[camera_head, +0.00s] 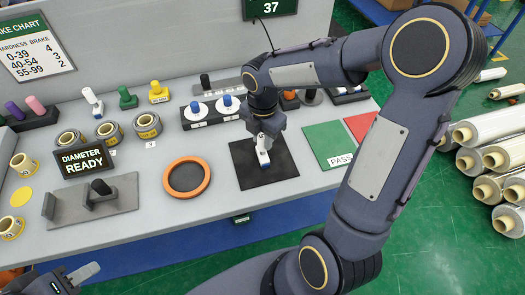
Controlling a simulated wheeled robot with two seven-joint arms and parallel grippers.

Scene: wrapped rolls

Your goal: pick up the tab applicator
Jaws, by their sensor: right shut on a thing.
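My left gripper (82,274) is at the bottom left corner, partly cut off by the frame and away from the tool. Its finger opening does not show clearly.
An orange ring (187,162) lies left of the mat. Green (328,140) and red (360,125) pads lie to the right. A rack with white-and-blue pieces (197,112) stands behind. A grey fixture (118,194) and a DIAMETER READY sign (82,158) are at left.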

